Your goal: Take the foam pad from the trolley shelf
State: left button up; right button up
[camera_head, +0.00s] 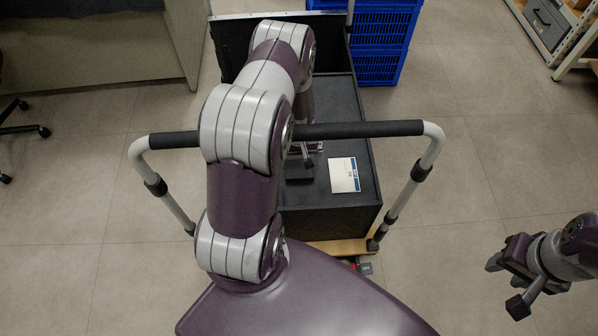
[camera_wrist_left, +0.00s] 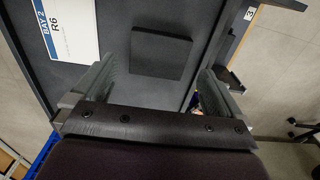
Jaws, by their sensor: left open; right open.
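The foam pad is a flat, dark, square block (camera_wrist_left: 160,54) lying on the grey trolley shelf (camera_wrist_left: 125,95). In the head view it appears as a small dark square (camera_head: 299,172), partly covered by my left arm. My left gripper (camera_head: 306,150) is over the shelf close to the pad, mostly hidden by the arm. In the left wrist view the open fingers (camera_wrist_left: 159,68) stand either side of the pad's near edge, with nothing between them; the height gap is hard to judge. My right gripper (camera_head: 506,285) is open and empty over the floor at the right.
A white label card (camera_head: 344,175) marked "BAY 2 R6" lies on the shelf beside the pad. The trolley's handle bar (camera_head: 360,130) crosses in front, under my left arm. Dark walls edge the shelf. Blue crates (camera_head: 378,65) stand behind.

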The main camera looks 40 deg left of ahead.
aim_at(299, 171)
pick_arm(q)
notch_tip(299, 171, down, 6)
jog(key=shift+d+r+b, duration=0.1)
jog(key=shift+r+b, duration=0.15)
jog(key=shift+b, duration=0.3)
jog(key=c, duration=0.8)
jog(key=shift+o, duration=0.2)
jog(key=shift+r, duration=0.15)
